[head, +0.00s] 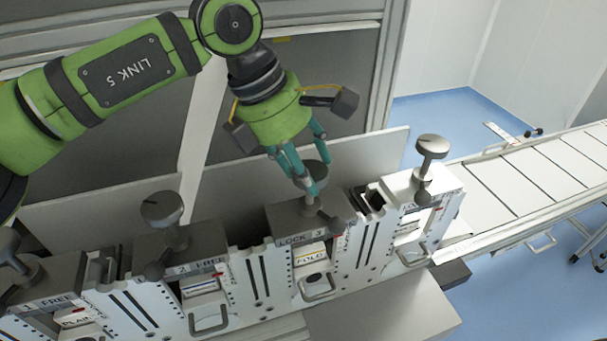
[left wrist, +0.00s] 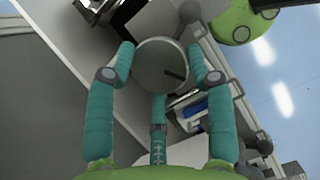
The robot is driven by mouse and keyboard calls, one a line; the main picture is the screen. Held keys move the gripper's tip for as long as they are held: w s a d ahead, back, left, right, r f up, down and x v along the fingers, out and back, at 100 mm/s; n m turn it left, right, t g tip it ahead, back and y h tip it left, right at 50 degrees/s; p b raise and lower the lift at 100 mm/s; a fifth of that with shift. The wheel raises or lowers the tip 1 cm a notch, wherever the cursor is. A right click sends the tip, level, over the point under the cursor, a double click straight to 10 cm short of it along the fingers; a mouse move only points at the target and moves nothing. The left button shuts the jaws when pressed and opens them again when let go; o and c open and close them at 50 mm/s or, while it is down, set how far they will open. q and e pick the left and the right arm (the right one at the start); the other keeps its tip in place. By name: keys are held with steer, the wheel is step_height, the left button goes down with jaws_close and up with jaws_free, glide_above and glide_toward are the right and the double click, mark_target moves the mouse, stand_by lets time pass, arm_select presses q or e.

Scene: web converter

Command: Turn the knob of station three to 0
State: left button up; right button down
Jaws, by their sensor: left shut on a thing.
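Station three, labelled "LOCK 3" (head: 300,238), is right of centre in the head view. Its grey round knob (head: 318,176) stands on a post on top of the dark block. My left gripper (head: 308,180) reaches down from above with its teal fingers closed around the knob. In the left wrist view the knob's round top (left wrist: 160,66) lies between the fingers, with a dark pointer mark on its right side. The fingers hide part of the knob's rim. My right gripper is not in view.
Station two (head: 205,266), labelled "2 FREE", with its knob (head: 162,208), is to the left. Station one (head: 45,303) is at the lower left. Another station with a knob (head: 432,146) stands to the right. A conveyor (head: 530,185) runs off to the right. A pale panel (head: 100,205) stands behind the row.

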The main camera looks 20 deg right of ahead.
arm_select(q)
steer(key=n+t+b, duration=0.1)
steer(key=n+b, duration=0.1)
steer(key=b, duration=0.1)
steer(key=n+t+b, duration=0.1)
steer(key=n+b, duration=0.1)
steer(key=b, duration=0.1)
steer(key=n+b, duration=0.3)
steer(key=shift+s+d+f+t+b, duration=0.1)
steer(key=shift+s+t+b, duration=0.15)
steer(key=shift+t+b, duration=0.15)
steer(key=n+t+b, duration=0.1)
steer(key=n+b, duration=0.1)
steer(key=n, duration=0.1)
steer(key=shift+r+y, duration=0.2)
steer(key=shift+y, duration=0.2)
steer(key=shift+r+n+b, duration=0.1)
steer(key=shift+n+b, duration=0.35)
steer(key=shift+n, duration=0.15)
steer(key=shift+r+y, duration=0.1)
steer(key=shift+y, duration=0.2)
steer(key=o, duration=1.2)
steer(key=shift+d, duration=0.15)
steer(key=shift+f, duration=0.2)
steer(key=v, duration=1.2)
steer(key=shift+s, duration=0.2)
